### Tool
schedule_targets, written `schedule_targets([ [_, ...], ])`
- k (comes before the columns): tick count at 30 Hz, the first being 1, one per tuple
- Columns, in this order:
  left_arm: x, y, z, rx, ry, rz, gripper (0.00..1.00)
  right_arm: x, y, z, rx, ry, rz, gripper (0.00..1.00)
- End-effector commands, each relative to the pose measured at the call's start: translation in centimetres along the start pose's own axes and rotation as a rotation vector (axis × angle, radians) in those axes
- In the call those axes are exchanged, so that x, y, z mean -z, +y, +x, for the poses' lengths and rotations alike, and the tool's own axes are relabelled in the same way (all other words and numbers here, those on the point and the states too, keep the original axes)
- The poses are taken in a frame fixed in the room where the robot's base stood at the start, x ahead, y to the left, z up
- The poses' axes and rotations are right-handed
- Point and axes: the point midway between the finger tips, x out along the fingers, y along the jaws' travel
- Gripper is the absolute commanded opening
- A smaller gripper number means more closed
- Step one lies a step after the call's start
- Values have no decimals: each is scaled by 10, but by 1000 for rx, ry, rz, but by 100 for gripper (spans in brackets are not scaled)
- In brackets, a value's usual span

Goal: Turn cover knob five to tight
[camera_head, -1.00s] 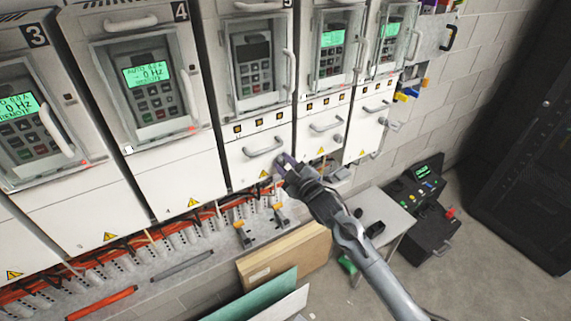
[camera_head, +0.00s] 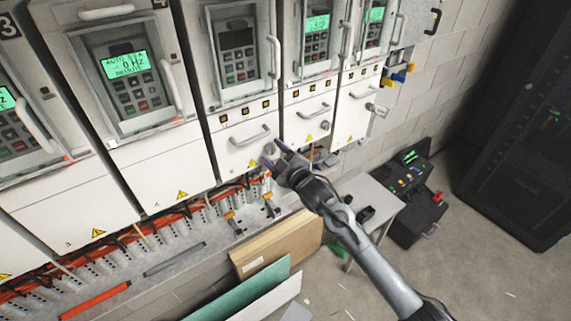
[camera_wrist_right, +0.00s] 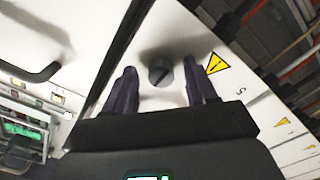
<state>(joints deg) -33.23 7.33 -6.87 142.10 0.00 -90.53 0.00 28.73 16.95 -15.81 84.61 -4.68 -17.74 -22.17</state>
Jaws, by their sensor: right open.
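Cover five is the white lower panel (camera_head: 232,163) under the third drive from the left in the head view. Its knob (camera_head: 268,149) is a small grey round one at the panel's lower right. In the right wrist view the knob (camera_wrist_right: 159,73) is a dark grey disc with a slanted slot. My right gripper (camera_head: 275,154) is open in front of the knob. Its two dark fingers (camera_wrist_right: 159,82) stand on either side of the knob with visible gaps, so it holds nothing. How near the fingertips are to the panel is hard to tell. My left gripper is not in view.
A handle (camera_head: 250,135) sits above the knob on the cover. Orange cables (camera_head: 205,203) and terminals run below the panels. A small table (camera_head: 370,199), leaning boards (camera_head: 272,247) and an open black case (camera_head: 415,205) stand at the lower right. A dark cabinet (camera_head: 520,140) stands far right.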

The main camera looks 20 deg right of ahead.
Motion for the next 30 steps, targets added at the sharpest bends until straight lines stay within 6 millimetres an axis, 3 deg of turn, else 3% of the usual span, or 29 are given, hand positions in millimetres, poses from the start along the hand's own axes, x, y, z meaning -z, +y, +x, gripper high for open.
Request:
schedule_targets([
  [18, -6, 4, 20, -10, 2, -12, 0, -2, -2, -88, 1, -1, -1, 56],
  [30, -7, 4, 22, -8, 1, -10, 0, 0, 0, -102, 0, 0, 0, 56],
])
